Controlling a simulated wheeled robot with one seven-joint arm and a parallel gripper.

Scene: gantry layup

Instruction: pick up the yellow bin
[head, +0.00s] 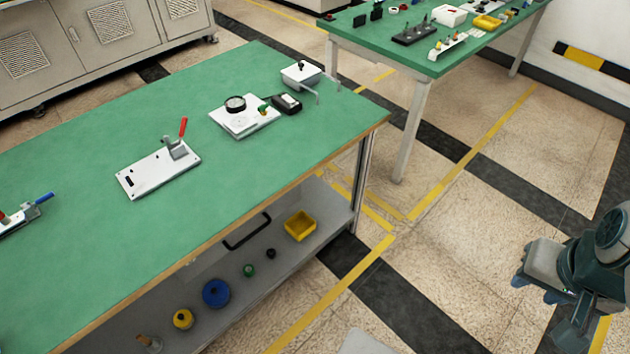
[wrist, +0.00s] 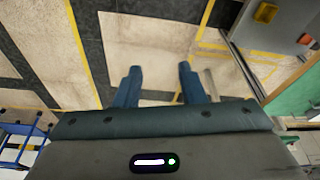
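A small yellow bin (head: 300,226) sits on the grey lower shelf of the near green-topped workbench, close to the shelf's right end. It looks empty. Another yellow bin (head: 487,22) is on the far green table among small parts. My gripper (head: 537,285) is at the right of the head view, over the floor and well apart from the workbench. In the wrist view my gripper (wrist: 158,70) shows two blue fingers spread apart with only floor between them.
The shelf (head: 240,305) also bears a blue round part (head: 216,292), a yellow round part (head: 183,318) and small knobs. The workbench top (head: 80,150) overhangs it, with a leg (head: 361,185) near the bin. Fixtures stand on top. The floor between bench and gripper is clear.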

